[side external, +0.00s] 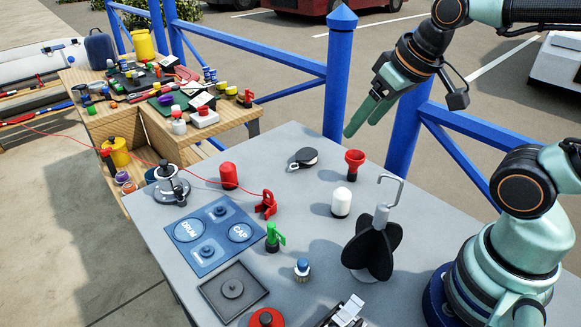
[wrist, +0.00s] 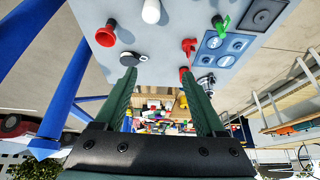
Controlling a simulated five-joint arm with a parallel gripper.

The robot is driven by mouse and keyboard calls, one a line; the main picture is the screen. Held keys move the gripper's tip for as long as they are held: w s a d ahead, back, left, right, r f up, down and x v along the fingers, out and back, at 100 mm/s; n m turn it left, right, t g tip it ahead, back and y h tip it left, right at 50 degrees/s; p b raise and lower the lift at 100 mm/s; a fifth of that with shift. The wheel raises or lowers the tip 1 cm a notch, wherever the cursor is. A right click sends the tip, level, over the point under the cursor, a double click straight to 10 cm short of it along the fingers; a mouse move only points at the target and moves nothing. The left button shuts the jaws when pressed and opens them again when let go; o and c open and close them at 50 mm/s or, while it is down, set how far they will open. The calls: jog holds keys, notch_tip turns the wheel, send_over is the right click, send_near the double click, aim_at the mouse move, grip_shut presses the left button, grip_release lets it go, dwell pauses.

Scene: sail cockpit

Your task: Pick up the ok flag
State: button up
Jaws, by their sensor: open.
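A small green flag-shaped piece (side external: 275,237) stands on the grey table, right of the blue board; I take it for the ok flag, though no lettering on it is readable. It also shows near the top of the wrist view (wrist: 222,23). A similar red piece (side external: 265,205) stands behind it, also seen in the wrist view (wrist: 188,46). My gripper (side external: 357,128) is raised above the far edge of the table, well away from the green piece. Its two green fingers are apart with nothing held between them, as the wrist view (wrist: 157,75) also shows.
The blue board (side external: 214,262) marked DRUM and CAP lies at the left, beside a silver winch (side external: 171,185). A red cylinder (side external: 228,176), white cap (side external: 341,203), red funnel (side external: 355,163) and black finned stand (side external: 371,250) stand around. A blue-topped brush (side external: 302,268) is near the green piece.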

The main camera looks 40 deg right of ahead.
jog(key=w+a+f+m+g, duration=0.1)
jog(key=w+a+f+m, duration=0.1)
jog(key=a+f, duration=0.2)
jog(key=w+a+f+m+g, duration=0.2)
jog(key=w+a+f+m, duration=0.1)
jog(key=a, duration=0.3)
jog(key=w+a+f+m+g, duration=0.2)
jog(key=a+f+m, duration=0.1)
jog(key=a+f, duration=0.1)
jog(key=shift+w+a+f, duration=0.35)
jog(key=shift+a+f, duration=0.05)
jog(key=shift+a, duration=0.3)
jog(key=shift+a+f+m, duration=0.25)
jog(key=shift+f+m, duration=0.15)
jog(key=shift+f, duration=0.25)
send_over(272, 241)
jog(key=w, duration=0.1)
jog(key=f, duration=0.6)
jog(key=shift+d+f, duration=0.1)
jog(key=shift+d, duration=0.3)
jog(key=shift+s+a+f, duration=0.1)
jog(key=shift+f, duration=1.2)
jog(key=shift+s+a+f, duration=0.1)
jog(key=shift+f, duration=1.15)
grip_shut()
